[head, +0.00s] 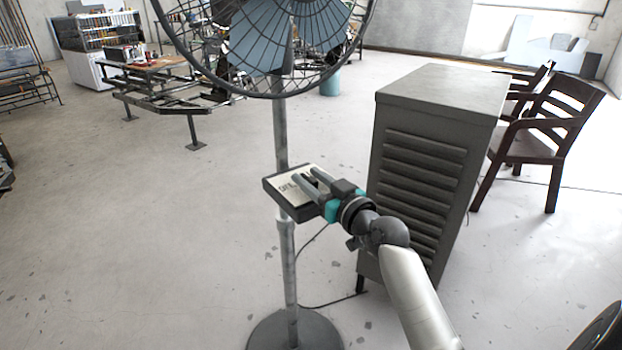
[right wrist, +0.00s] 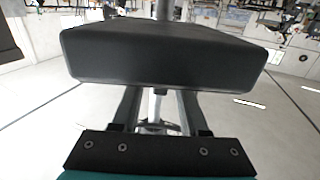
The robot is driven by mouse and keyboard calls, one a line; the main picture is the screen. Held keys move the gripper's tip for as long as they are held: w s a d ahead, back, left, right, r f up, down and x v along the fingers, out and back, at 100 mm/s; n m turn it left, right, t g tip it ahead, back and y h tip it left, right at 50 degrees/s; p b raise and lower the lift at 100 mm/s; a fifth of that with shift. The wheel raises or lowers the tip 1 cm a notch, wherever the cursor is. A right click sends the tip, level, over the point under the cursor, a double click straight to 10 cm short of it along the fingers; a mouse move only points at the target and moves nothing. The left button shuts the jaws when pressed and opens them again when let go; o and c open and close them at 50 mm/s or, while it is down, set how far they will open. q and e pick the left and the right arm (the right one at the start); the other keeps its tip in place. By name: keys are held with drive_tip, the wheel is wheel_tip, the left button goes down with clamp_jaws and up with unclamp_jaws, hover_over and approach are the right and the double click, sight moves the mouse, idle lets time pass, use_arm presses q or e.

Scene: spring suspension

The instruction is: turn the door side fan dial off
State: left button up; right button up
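In the right wrist view the box's dark side (right wrist: 165,60) fills the upper middle and hides the fingertips. The fingers there stand well apart, with a gap between them. The dial cannot be made out; the fingers likely cover it, and I cannot tell whether they touch it. My left gripper is not in view.
A grey louvred metal cabinet (head: 430,150) stands close to the right of my right gripper. Wooden chairs (head: 535,130) are behind it. The fan's round base (head: 270,332) and a cable lie on the floor. A workbench (head: 150,72) stands at the back left; the left floor is clear.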

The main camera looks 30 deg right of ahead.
clamp_jaws()
idle(0.5)
